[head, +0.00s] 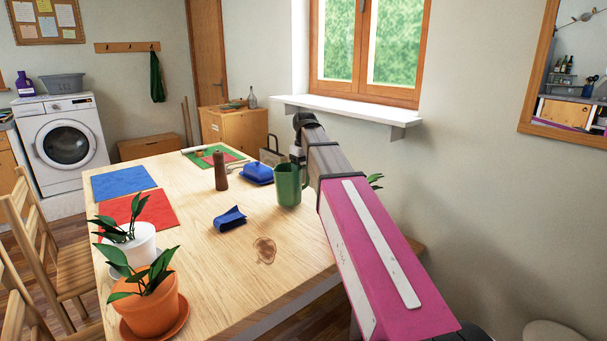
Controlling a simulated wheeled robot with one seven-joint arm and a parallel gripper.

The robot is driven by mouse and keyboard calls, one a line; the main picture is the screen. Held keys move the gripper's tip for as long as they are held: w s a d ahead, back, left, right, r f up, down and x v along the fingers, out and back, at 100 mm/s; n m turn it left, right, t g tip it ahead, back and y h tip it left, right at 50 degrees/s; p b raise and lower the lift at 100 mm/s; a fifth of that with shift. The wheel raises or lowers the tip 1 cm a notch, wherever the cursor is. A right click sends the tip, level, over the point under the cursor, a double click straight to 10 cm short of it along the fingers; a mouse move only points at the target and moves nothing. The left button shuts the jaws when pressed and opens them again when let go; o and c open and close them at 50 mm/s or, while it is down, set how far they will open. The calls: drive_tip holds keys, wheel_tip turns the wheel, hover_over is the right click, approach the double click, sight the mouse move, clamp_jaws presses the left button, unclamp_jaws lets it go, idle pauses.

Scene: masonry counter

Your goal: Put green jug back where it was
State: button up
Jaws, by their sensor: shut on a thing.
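The green jug (288,186) is upright at the right side of the wooden table (215,265), at the end of my arm. My gripper (299,160) is at the jug's right side and shut on it, with the fingertips partly hidden by the jug and my arm. I cannot tell whether the jug's base touches the table.
A blue butter dish (258,173), a brown pepper mill (221,171) and a folded blue cloth (230,219) are left of the jug. A brown stain (265,250) marks the table in front. Potted plants (150,300) stand at the near left. The table's middle is mostly clear.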

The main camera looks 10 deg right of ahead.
drive_tip(key=shift+f, duration=1.05)
drive_tip(key=o, duration=1.6)
wheel_tip(320, 180, up, 12)
drive_tip(key=shift+w+d+r, duration=0.1)
